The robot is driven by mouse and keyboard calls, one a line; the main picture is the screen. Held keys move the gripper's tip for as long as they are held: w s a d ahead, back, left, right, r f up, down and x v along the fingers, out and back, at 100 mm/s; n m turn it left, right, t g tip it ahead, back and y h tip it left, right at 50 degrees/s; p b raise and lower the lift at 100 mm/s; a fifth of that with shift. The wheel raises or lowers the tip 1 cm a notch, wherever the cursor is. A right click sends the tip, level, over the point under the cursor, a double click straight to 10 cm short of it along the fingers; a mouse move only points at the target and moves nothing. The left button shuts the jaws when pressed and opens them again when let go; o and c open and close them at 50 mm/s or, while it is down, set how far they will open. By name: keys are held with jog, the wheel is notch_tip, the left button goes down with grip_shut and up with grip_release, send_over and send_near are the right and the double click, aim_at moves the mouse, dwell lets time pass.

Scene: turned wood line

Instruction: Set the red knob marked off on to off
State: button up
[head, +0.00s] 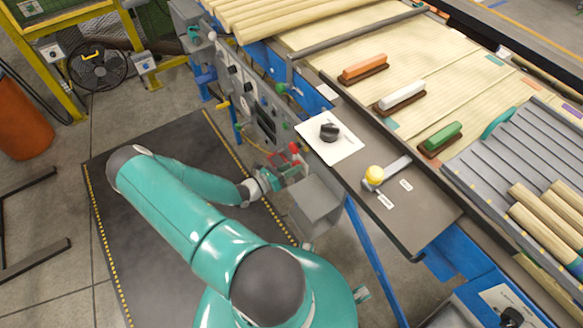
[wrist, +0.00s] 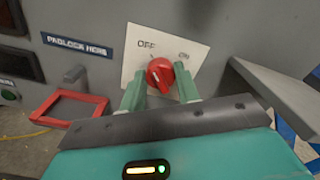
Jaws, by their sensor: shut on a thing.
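The red knob (wrist: 160,75) sits on a white plate (wrist: 136,75) on the grey panel, in the wrist view. OFF is printed at the plate's upper left and ON at its upper right. My gripper (wrist: 160,88) has its two green fingers on either side of the knob and is shut on it. A pale mark shows on the knob's face, but I cannot tell surely which word it points to. In the head view my gripper (head: 272,179) is at the panel's side, and I cannot make out the knob there.
A red frame (wrist: 68,108) sticks out left of the knob, below a PADLOCK HERE label (wrist: 77,46). A grey box (wrist: 270,95) juts out close on the right. In the head view, a black knob (head: 329,131) and a yellow button (head: 374,174) are on the bench top.

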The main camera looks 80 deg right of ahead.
jog(key=shift+w+n, duration=0.1)
jog(key=shift+n, duration=0.3)
jog(key=o, duration=1)
jog(key=v, duration=1.3)
jog(key=shift+w+a, duration=0.3)
